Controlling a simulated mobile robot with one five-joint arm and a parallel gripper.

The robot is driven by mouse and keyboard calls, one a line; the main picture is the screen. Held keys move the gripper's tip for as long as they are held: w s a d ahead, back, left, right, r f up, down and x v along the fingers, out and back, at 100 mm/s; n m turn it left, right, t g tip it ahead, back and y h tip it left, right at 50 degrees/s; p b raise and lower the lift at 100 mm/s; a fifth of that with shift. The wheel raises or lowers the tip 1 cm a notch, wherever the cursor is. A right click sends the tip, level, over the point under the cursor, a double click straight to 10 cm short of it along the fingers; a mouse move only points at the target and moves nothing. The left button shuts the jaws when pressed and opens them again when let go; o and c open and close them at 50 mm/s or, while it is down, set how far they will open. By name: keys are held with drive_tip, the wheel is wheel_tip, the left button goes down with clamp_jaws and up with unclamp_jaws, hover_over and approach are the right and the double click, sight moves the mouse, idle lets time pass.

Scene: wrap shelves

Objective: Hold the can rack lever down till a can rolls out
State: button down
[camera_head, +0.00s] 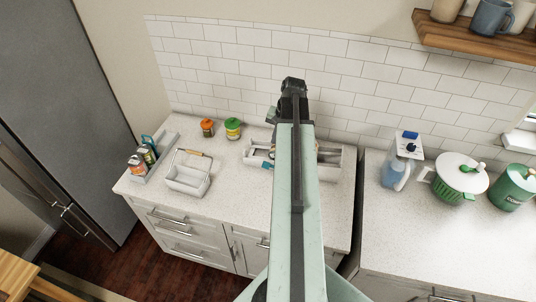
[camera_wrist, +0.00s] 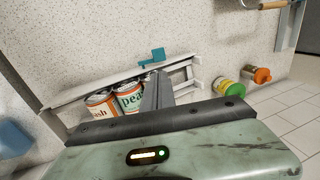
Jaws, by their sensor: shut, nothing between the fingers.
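The can rack (camera_wrist: 186,76) is a pale, low rack on the speckled counter. In the wrist view it holds cans with orange labels, one reading "pea" (camera_wrist: 130,97) and one beside it (camera_wrist: 100,104). Its teal lever (camera_wrist: 152,57) sticks out at the rack's edge, just beyond my fingertips in the picture. In the head view the rack (camera_head: 330,156) is partly hidden behind my arm, with the teal lever (camera_head: 267,166) at its left. My gripper (camera_head: 293,88) is shut and empty; its fingers (camera_wrist: 156,82) overlap the rack. I cannot tell whether they touch the lever.
A green jar (camera_head: 233,128) and an orange jar (camera_head: 207,127) stand left of the rack. A caddy with a wooden handle (camera_head: 187,181) and a grey bin of containers (camera_head: 166,143) are farther left.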

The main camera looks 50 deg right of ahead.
sight(266, 164)
drive_tip(key=shift+f, duration=0.1)
drive_tip(key=b+x, duration=1.4)
drive_tip(key=shift+f, duration=0.1)
drive_tip(key=shift+d, duration=0.25)
drive_tip(key=shift+a, duration=0.15)
drive_tip(key=shift+s, duration=0.15)
